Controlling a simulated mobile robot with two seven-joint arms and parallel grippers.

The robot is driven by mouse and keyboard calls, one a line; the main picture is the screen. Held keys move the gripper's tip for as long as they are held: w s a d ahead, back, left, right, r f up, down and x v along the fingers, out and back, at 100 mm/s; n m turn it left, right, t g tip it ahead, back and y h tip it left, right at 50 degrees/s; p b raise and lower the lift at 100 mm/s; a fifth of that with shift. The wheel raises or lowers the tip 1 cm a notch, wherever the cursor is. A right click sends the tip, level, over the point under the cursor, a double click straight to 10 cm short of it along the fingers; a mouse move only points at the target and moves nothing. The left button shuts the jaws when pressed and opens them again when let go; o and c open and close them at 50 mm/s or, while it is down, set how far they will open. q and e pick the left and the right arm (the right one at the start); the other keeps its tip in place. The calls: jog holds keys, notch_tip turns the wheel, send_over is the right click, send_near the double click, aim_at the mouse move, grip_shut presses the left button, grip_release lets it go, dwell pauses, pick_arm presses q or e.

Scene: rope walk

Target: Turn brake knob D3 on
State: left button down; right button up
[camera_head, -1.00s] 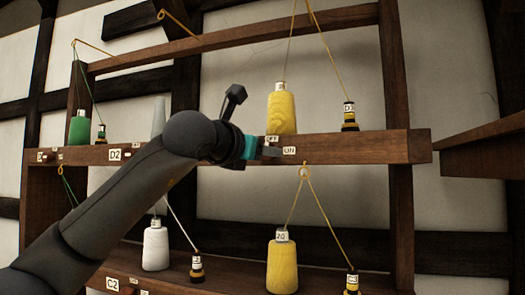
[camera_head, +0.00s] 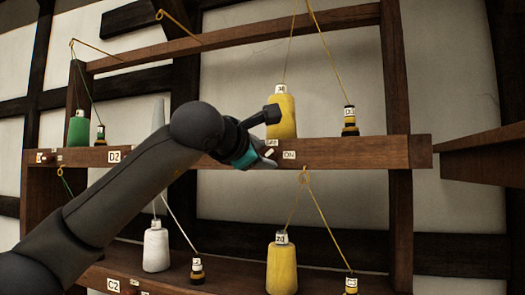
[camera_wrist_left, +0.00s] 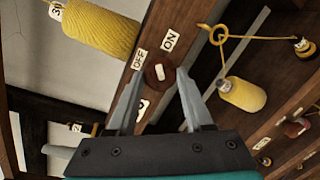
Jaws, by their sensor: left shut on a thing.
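The brake knob D3 (camera_wrist_left: 160,76) is a reddish-brown disc with a white pointer mark, on the front of the upper wooden rail. In the left wrist view it sits between the fingertips of my left gripper (camera_wrist_left: 159,72), which is shut on it. The ON label (camera_wrist_left: 170,40) and the OFF label (camera_wrist_left: 139,60) are beside the knob. In the head view, my left gripper (camera_head: 266,158) reaches the rail from the left, just below the OFF label (camera_head: 271,143) and left of the ON label (camera_head: 289,155). The knob's own name plate is mostly hidden behind a finger.
A yellow cone (camera_head: 283,113) stands on the rail right behind my wrist. A small bobbin (camera_head: 349,121) tagged D3 stands to its right, with a yellow cord above. Another yellow cone (camera_head: 282,268) is on the shelf below. A dark wooden beam (camera_head: 485,150) juts in at right.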

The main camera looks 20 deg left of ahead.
pick_arm(q)
jog(key=m+p, duration=0.1)
jog(key=m, duration=0.3)
jog(key=shift+d+r+y, duration=0.1)
jog(key=shift+r+y, duration=0.05)
jog(key=shift+y, duration=0.15)
jog(key=shift+d+m+y, duration=0.1)
jog(key=shift+m+y, duration=0.3)
jog(key=shift+m, duration=1.1)
jog(key=shift+c, duration=1.5)
grip_release()
jog(key=s+r+b, duration=0.2)
jog(key=s, duration=1.3)
jog(key=shift+a, duration=0.25)
jog(key=shift+s, duration=0.1)
